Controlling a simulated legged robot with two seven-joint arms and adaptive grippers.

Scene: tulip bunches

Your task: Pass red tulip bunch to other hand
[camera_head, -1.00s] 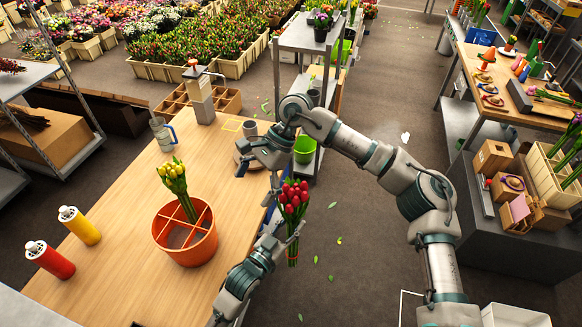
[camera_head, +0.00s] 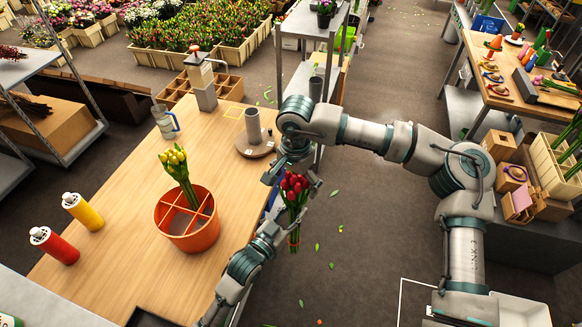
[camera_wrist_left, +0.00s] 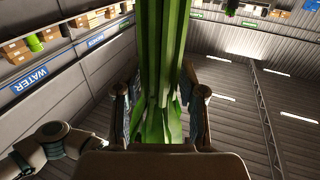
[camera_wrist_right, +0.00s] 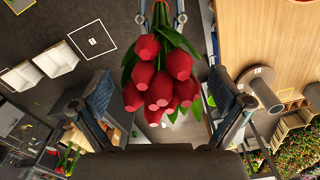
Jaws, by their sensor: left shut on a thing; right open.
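The red tulip bunch (camera_head: 294,194) is upright beside the right edge of the table, blooms up. My left gripper (camera_head: 284,232) is shut on its green stems, below the blooms; the stems fill the space between the fingers in the left wrist view (camera_wrist_left: 163,100). My right gripper (camera_head: 292,176) is open, just above and around the blooms. In the right wrist view the red blooms (camera_wrist_right: 160,85) show between and beyond its spread fingers (camera_wrist_right: 160,105). I cannot tell whether they touch.
An orange divided pot (camera_head: 190,235) with yellow tulips (camera_head: 177,172) stands on the wooden table (camera_head: 130,205). Yellow (camera_head: 82,211) and red (camera_head: 55,246) bottles stand at left. A round stand with a grey cylinder (camera_head: 254,145) is near the table's far right.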

